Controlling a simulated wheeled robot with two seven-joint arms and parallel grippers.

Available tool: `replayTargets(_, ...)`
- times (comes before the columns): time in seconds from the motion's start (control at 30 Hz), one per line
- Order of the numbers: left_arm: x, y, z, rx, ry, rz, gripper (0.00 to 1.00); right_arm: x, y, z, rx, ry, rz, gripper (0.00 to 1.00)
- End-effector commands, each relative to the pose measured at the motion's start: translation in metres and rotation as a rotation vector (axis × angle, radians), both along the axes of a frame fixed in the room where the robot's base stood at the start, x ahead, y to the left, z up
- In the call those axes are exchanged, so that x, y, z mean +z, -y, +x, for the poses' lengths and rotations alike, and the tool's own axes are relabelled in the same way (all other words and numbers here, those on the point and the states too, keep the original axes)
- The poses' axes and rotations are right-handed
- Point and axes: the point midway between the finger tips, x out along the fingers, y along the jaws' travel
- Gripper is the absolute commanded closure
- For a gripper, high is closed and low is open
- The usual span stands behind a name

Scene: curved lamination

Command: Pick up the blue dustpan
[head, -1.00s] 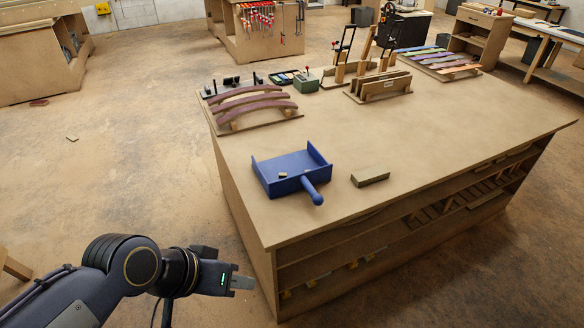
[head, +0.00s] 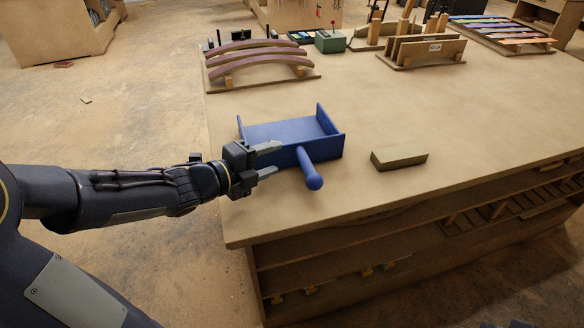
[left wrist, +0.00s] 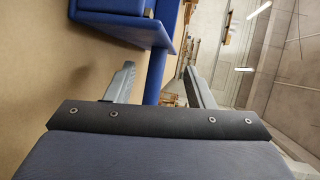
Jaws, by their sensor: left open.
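The blue dustpan (head: 285,131) lies on the wooden workbench, its round handle (head: 309,171) pointing toward the front edge. My left gripper (head: 272,160) is open at the dustpan's left front corner, just left of the handle. Its fingers point toward the handle. In the left wrist view, the handle (left wrist: 157,75) shows ahead, between the two open fingers (left wrist: 160,82), with part of the pan (left wrist: 120,22) beyond. I cannot tell whether a finger touches the dustpan.
A wooden block (head: 399,156) lies right of the dustpan. A rack of curved strips (head: 260,65) stands behind it, and a slotted wooden stand (head: 425,50) stands at the back. The workbench (head: 375,205) is bare in front of the block.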

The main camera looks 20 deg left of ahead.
Motion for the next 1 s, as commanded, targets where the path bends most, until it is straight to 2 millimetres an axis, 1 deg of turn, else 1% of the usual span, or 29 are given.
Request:
replayTargets(0.03, -0.014, 0.005, 0.000, -0.050, 0.029, 0.015, 0.51, -0.011, 0.000, 0.000, 0.000, 0.001, 0.000, 1.00)
replayTargets(0.1, -0.017, 0.013, 0.000, -0.101, 0.060, 0.030, 0.51, -0.014, 0.000, 0.000, 0.000, 0.001, 0.000, 1.00)
replayTargets(0.17, -0.018, 0.018, 0.003, -0.124, 0.075, 0.034, 0.51, -0.016, 0.000, 0.000, 0.000, 0.001, 0.000, 1.00)
replayTargets(0.37, -0.019, 0.032, 0.020, -0.129, 0.078, 0.036, 0.51, -0.018, 0.000, 0.000, 0.000, 0.001, 0.000, 1.00)
replayTargets(0.6, -0.022, 0.052, 0.049, -0.126, 0.076, 0.034, 0.51, -0.025, 0.000, 0.000, 0.000, 0.001, 0.000, 1.00)
replayTargets(0.73, -0.023, 0.059, 0.059, -0.124, 0.076, 0.035, 0.51, -0.027, 0.000, 0.000, 0.000, 0.001, 0.000, 1.00)
replayTargets(0.97, -0.022, 0.060, 0.060, -0.123, 0.076, 0.037, 0.51, -0.027, 0.000, 0.000, 0.000, 0.001, 0.000, 1.00)
replayTargets(1.0, -0.022, 0.059, 0.060, -0.122, 0.075, 0.036, 0.53, -0.027, 0.000, 0.000, 0.000, 0.001, 0.000, 1.00)
